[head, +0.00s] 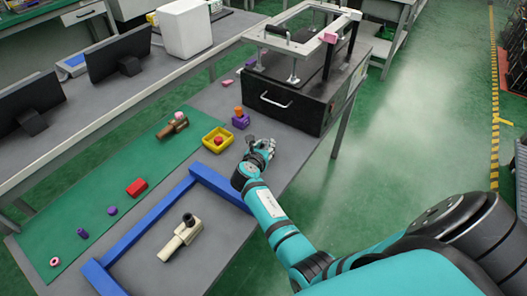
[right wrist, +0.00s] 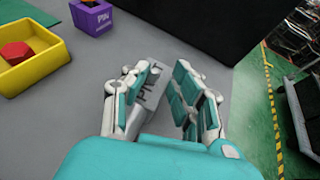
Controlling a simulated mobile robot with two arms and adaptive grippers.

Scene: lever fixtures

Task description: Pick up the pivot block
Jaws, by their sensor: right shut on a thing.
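The pivot block (right wrist: 136,118) is a grey block with dark lettering, seen in the right wrist view between the fingers of my right gripper (right wrist: 165,95). The gripper is shut on it, and the fingers hide part of the block. In the head view my right gripper (head: 262,146) is over the grey table, just right of the yellow tray and in front of the black box. The block cannot be made out clearly there. I cannot tell whether it is clear of the table. My left gripper is not in view.
A yellow tray (head: 204,137) holds a red piece. A purple block (head: 240,122) stands behind it, with an orange piece on top. The black box (head: 295,105) blocks the back. A blue frame (head: 145,230) surrounds a beige lever fixture (head: 180,246). Small parts lie on the green mat (head: 75,210).

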